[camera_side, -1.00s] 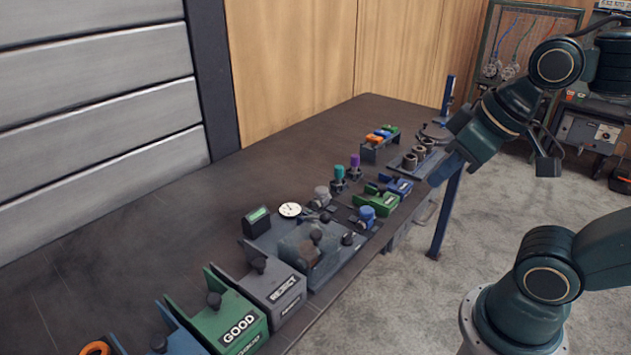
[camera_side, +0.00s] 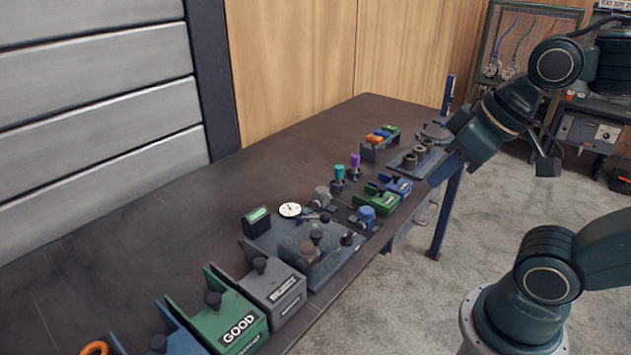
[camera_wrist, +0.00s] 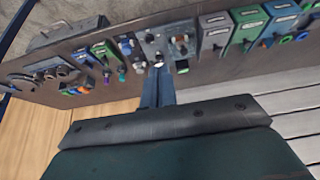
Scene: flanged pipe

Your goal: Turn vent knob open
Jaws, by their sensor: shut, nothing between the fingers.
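The grey fixture plate (camera_side: 338,277) sits on the bench in the middle of the side view. It carries a white round dial (camera_side: 290,210), a black knob (camera_side: 316,236), a smaller black knob (camera_side: 347,239) and a brownish round part (camera_side: 307,249). I cannot tell which knob is the vent knob. My gripper (camera_side: 437,178) is above the bench's right edge, apart from the plate. In the wrist view my gripper (camera_wrist: 157,76) is shut and empty, its fingers overlapping the view of the plate (camera_wrist: 147,47).
A green-lit display box (camera_side: 256,221) stands beside the plate. The grey REJECT bin (camera_side: 272,287) and green GOOD bin (camera_side: 228,320) are in front. Blue-capped (camera_side: 367,214) and grey-capped (camera_side: 322,194) parts stand behind.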

